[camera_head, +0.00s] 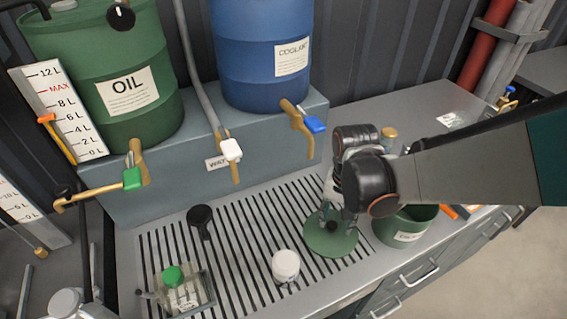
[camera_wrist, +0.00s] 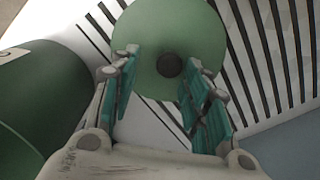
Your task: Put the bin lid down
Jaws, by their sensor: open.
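The bin lid (camera_head: 331,240) is a flat green disc lying on the slatted drain grate, left of the green bin (camera_head: 402,229). In the wrist view the lid (camera_wrist: 192,28) shows its dark round knob (camera_wrist: 170,65). My gripper (camera_head: 329,217) is above the lid in the head view, partly hidden by my wrist. In the wrist view my gripper (camera_wrist: 160,75) is open, with its teal-padded fingers apart on either side of the knob. I cannot tell how far above the knob the fingertips are. The bin also shows at the left of the wrist view (camera_wrist: 35,110).
A white-capped container (camera_head: 285,266) stands on the grate left of the lid. A black funnel-like item (camera_head: 200,217) and a clear jug with a green cap (camera_head: 180,288) are farther left. Brass taps (camera_head: 300,120) hang over the grate. Orange-handled tools (camera_head: 450,211) lie right of the bin.

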